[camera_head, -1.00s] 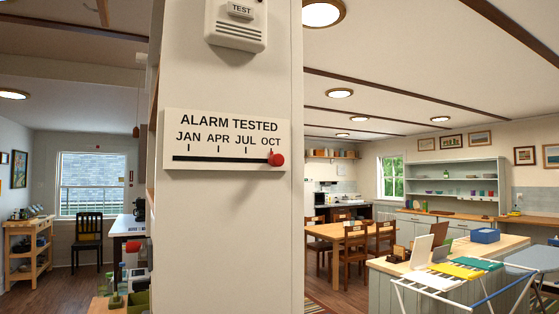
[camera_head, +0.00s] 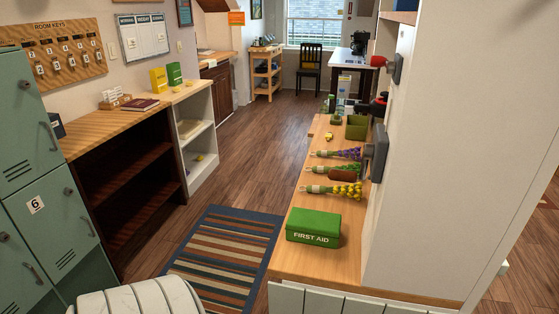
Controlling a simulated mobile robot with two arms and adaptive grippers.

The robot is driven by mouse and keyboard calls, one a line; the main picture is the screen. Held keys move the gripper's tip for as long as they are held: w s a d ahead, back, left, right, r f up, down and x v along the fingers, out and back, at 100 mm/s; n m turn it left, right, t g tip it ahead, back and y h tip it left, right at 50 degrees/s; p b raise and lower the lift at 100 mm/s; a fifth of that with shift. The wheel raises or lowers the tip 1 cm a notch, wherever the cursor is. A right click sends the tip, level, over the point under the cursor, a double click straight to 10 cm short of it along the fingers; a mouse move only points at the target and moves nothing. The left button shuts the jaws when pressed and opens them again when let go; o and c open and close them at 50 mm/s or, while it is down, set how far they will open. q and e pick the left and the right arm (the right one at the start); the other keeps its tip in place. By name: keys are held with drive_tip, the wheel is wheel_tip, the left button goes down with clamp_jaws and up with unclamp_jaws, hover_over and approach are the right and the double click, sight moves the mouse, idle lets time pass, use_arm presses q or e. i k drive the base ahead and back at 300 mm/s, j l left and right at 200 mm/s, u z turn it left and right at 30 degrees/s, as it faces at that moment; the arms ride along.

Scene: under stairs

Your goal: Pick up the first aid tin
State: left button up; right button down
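The first aid tin (camera_head: 314,222) is a green box with white "FIRST AID" lettering on its front. Neither of my grippers shows in the head view.
Bundles of flowers (camera_head: 340,171) lie behind the tin, with a green bin (camera_head: 357,127) farther back. A white wall (camera_head: 450,160) rises right of the counter. A striped rug (camera_head: 226,258) lies on the floor to the left. Green lockers (camera_head: 40,190) and a dark shelf unit (camera_head: 120,175) stand at left.

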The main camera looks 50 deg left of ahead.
sight(313, 228)
drive_tip(key=u, duration=1.45)
drive_tip(key=z, duration=0.6)
drive_tip(key=i+j+z, duration=0.2)
drive_tip(key=j+z, duration=0.25)
drive_tip(key=i+j+z, duration=0.1)
drive_tip(key=j+z, duration=0.75)
drive_tip(key=j, duration=0.15)
drive_tip(key=j+z, duration=0.4)
drive_tip(key=k+j, duration=0.05)
drive_tip(key=j, duration=0.05)
